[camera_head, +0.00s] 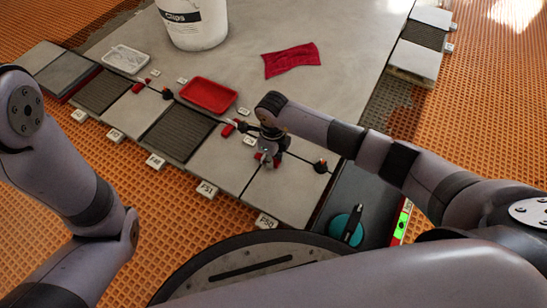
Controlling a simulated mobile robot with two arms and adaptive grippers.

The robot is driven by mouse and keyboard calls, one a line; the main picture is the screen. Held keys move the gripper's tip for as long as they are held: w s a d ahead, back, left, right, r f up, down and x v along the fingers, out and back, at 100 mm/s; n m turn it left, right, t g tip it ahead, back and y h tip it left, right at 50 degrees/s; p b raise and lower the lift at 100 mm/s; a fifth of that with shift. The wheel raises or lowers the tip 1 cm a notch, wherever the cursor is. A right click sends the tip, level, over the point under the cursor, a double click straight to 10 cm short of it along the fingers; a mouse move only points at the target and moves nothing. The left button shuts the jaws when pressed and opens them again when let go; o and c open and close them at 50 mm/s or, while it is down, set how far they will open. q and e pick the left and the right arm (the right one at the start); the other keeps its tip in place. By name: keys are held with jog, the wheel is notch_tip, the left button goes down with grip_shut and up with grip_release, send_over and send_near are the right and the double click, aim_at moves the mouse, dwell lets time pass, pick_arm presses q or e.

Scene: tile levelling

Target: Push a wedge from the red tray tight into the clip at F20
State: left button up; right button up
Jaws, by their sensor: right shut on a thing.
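The red tray (208,95) lies on the grey slab and looks empty, though small pieces may not show at this size. My right gripper (267,158) points down over the joint between two grey tiles, behind the tag that seems to read F20 (266,222). It is shut on a small red piece, likely a wedge, mostly hidden by the fingers. The clip under it is hidden, so I cannot tell whether the wedge touches it. Red wedges (227,131) sit at the joint to the left. My left arm shows at the left, but its gripper is out of view.
A white Clips bucket (193,22), a clear tray (125,59) and a red cloth (291,59) are on the slab. A black clip piece (320,166) stands right of the gripper. A turquoise-and-black tool (346,227) and a green-lit level (402,221) are at front right.

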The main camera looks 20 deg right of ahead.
jog(key=shift+w+a+r, duration=0.1)
jog(key=o, duration=0.9)
jog(key=shift+c, duration=0.2)
